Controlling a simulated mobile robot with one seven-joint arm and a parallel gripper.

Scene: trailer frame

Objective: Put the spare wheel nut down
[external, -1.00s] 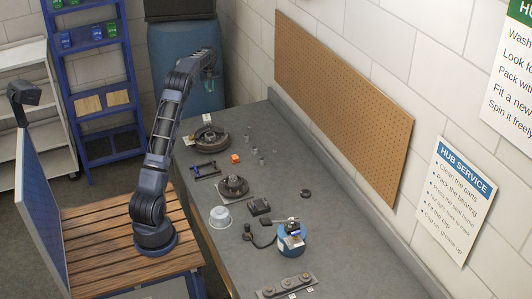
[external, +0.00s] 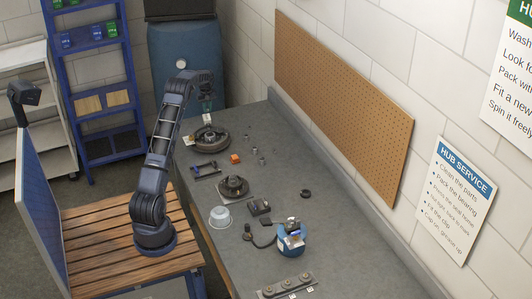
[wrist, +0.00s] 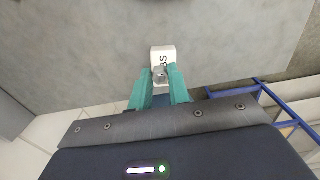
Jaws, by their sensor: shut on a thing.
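In the wrist view, my gripper (wrist: 160,84) has its teal fingers shut on a small grey metal nut (wrist: 160,74). The nut overlaps a white label or block (wrist: 163,53) with dark letters, partly hidden by it and the fingertips. I cannot tell whether the nut touches it. In the external view, my gripper (external: 207,102) points down over the far left end of the grey bench (external: 330,225), by the dark round hub part (external: 211,143). The nut is too small to make out there.
An orange block (external: 235,158) and small grey cylinders (external: 262,161) stand right of the hub part. Nearer are a second hub part (external: 233,187), a white bowl (external: 219,217) and a blue round device (external: 291,240). A blue drum (external: 186,65) stands beyond the bench.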

